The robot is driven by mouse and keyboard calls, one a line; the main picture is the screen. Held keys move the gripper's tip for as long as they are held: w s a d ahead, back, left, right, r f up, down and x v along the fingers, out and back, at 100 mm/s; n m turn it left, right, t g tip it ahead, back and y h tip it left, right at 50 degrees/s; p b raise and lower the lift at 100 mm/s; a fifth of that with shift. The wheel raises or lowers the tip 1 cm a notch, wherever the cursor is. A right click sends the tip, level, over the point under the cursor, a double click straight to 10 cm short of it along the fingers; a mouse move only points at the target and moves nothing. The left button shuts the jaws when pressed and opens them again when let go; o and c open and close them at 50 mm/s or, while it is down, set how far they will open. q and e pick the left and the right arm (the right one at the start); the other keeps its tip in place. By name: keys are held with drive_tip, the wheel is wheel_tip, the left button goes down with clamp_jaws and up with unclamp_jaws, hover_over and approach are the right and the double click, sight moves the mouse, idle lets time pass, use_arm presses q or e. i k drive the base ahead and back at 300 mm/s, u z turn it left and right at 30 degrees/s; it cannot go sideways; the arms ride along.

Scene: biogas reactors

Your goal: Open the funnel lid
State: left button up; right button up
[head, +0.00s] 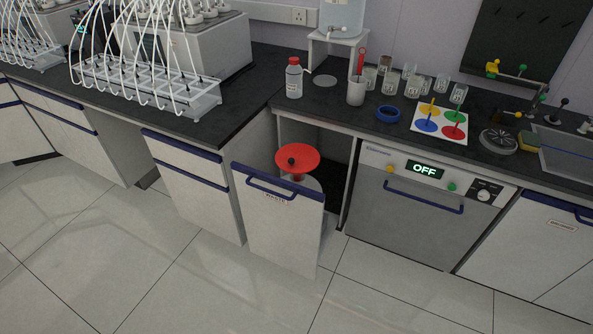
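The red round funnel lid (308,158) with a dark knob near its middle shows in the head view. It sits on a red funnel neck over a pale container (313,184) inside a pulled-out white cabinet front (285,222). The lid appears to lie flat over the funnel. The cabinet front has a blue handle and a small label, and it hides the lower part of the container. Neither of my grippers is in view.
A dark counter (330,105) holds a red-capped bottle (294,78), a beaker (356,92), several glass jars and a blue ring (387,114). A dishwasher (410,210) reading OFF stands right of the open cabinet. The tiled floor (200,290) in front is clear.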

sight(298, 158)
drive_tip(key=u, duration=1.05)
drive_tip(key=i, duration=0.85)
drive_tip(key=z, duration=0.85)
drive_tip(key=i, duration=0.55)
drive_tip(key=z, duration=0.5)
